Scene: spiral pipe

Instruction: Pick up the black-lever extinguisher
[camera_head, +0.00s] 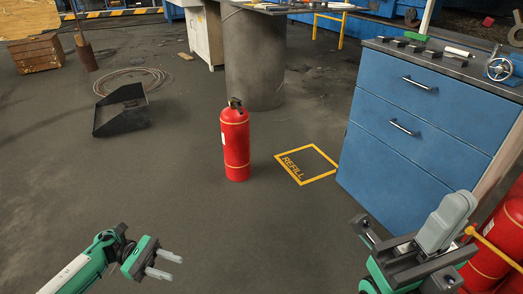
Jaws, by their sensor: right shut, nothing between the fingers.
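A red extinguisher (235,148) with a black lever on top stands upright on the dark floor, near the middle of the view. My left gripper (168,265) is at the lower left, well apart from the extinguisher, with its two grey fingers spread and nothing between them. My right gripper (447,222) is at the lower right, in front of the blue cabinet. Its fingers are together and it holds nothing. Nothing hides the standing extinguisher.
A yellow floor square marked REFILL (306,165) lies right of the extinguisher, beside a blue drawer cabinet (400,150). More red cylinders (505,228) are at the right edge, partly hidden. A black scoop-like bin (121,112) and coiled cable (145,78) lie left. The floor in front is clear.

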